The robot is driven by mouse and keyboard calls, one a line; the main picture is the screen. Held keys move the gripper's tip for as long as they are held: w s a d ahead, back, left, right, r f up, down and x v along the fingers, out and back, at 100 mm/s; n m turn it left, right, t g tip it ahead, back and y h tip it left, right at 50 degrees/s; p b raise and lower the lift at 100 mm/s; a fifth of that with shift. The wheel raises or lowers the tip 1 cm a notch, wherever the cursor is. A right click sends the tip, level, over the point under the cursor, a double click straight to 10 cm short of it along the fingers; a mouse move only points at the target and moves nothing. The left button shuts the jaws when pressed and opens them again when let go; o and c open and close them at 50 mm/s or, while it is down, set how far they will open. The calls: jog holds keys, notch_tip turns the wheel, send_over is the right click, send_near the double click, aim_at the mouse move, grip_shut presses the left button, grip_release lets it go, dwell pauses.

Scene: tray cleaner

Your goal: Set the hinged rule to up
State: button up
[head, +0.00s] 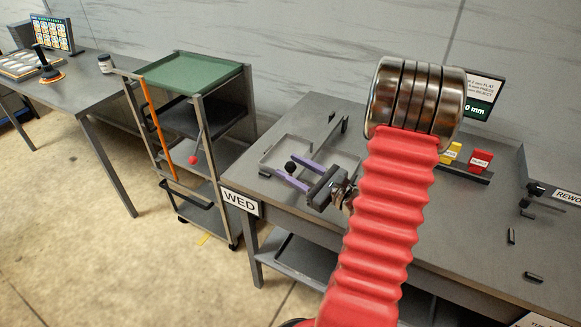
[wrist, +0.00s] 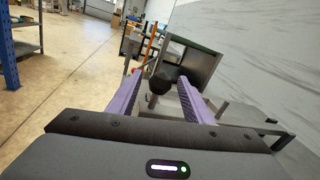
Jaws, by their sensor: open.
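My gripper (head: 291,168) is open above the near left part of the grey bench, its two purple fingers pointing left. A round black knob (head: 290,166) shows between the fingertips. In the wrist view the dark knob (wrist: 161,82) also sits between the fingers, with gaps beside it; contact cannot be told. A thin grey frame (head: 270,153) lies low on the bench around this spot, and a grey bar (head: 330,139) rises behind it. I cannot tell for certain which piece is the hinged rule; the knob may belong to it. My gripper hides part of the frame.
A cart (head: 193,60) with a green top, an orange strip (head: 154,125) and a red ball (head: 193,160) stands left of the bench (head: 400,235). Yellow and red blocks (head: 480,160) and a screen (head: 484,95) are at the back right. My red arm covers the bench's middle.

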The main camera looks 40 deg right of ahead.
jog(key=shift+w+a, duration=0.1)
jog(key=shift+w, duration=0.4)
jog(key=shift+c, duration=0.5)
grip_shut()
